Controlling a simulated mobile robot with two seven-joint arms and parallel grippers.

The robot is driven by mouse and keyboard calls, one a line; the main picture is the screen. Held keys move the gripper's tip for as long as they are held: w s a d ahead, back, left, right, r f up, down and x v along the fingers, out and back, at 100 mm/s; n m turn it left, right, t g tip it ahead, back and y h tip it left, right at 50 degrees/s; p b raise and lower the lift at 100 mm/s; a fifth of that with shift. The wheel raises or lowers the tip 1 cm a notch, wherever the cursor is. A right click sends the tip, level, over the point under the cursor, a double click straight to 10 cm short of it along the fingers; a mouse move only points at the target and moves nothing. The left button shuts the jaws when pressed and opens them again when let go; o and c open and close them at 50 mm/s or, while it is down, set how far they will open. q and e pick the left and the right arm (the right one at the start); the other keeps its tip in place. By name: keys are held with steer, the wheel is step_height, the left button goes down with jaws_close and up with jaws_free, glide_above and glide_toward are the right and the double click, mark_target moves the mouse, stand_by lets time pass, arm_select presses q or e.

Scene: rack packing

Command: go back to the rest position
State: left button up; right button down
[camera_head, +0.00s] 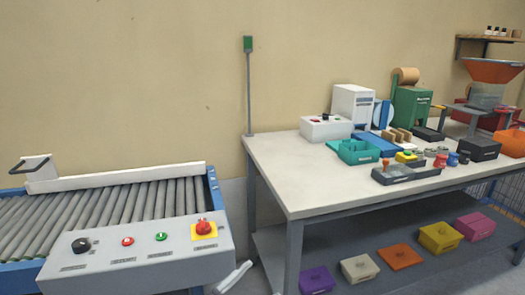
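Neither of my grippers can be made out in the head view. A pale rounded piece shows low in the gap between the roller conveyor (110,205) and the work table (265,165). I cannot tell what it is, and no fingers show on it.
The conveyor's control panel (105,247) has a red emergency button (203,227). The table holds a teal bin (358,152), a grey tray (405,174) and machines. Coloured boxes sit on its lower shelf (345,242).

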arm_select(q)
steer(key=s+a+f+n+t+y+p, duration=0.15)
steer(key=s+a+f+n+y, duration=0.25)
steer(key=a+f+n+y, duration=0.75)
steer(key=s+a+f+n+g+y, duration=0.1)
steer(key=s+a+f+g, duration=0.1)
steer(key=s+f, duration=0.3)
steer(key=s+a+f+n+g+y+p, duration=0.1)
steer(key=s+a+f+n+g+y, duration=0.1)
steer(key=s+a+f, duration=0.3)
steer(key=shift+s+g, duration=0.55)
steer(key=shift+s, duration=0.35)
